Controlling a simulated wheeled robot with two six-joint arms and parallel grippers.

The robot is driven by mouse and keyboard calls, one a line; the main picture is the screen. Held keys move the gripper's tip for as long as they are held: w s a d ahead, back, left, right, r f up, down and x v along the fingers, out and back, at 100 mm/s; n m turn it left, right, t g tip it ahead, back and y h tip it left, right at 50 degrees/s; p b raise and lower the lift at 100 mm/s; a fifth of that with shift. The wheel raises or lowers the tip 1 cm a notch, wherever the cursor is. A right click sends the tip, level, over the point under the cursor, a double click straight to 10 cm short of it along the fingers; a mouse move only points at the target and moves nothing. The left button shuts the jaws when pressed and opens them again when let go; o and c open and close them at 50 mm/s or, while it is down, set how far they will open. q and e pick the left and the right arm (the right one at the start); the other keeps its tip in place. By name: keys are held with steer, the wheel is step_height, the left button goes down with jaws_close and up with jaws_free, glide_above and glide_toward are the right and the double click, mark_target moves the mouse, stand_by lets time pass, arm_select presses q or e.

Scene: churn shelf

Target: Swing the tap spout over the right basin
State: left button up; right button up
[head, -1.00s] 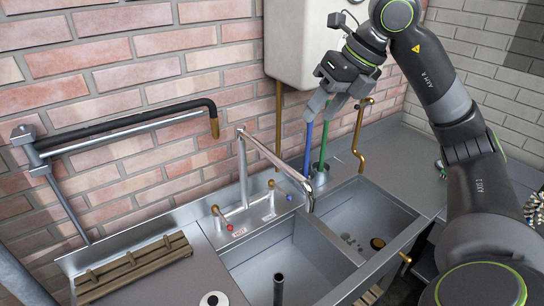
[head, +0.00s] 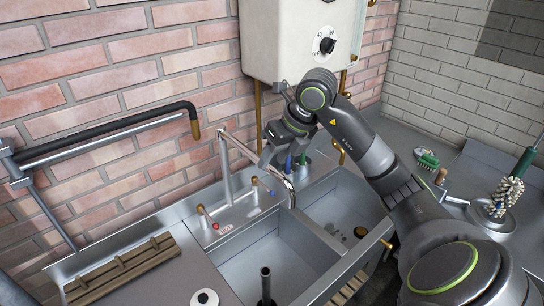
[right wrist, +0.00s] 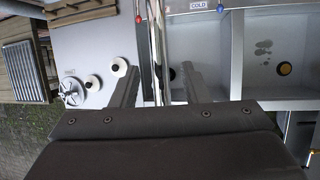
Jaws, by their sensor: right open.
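My right gripper (head: 276,156) is open beside the spout in the head view. In the right wrist view the spout (right wrist: 157,30) runs between the two open fingers (right wrist: 158,72); contact cannot be made out. The red-marked tap handle (head: 203,215) and blue-marked handle (head: 256,183) stand on the tap base. My left gripper is not in view.
A white heater box (head: 290,50) hangs on the wall above. A green and a blue brush stand in a cup (head: 300,168) behind the spout. A black pipe (head: 100,130) juts out at the left, and a wooden rack (head: 125,265) lies on the left drainboard.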

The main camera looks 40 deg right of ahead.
steer(key=shift+x, duration=1.05)
jaws_close()
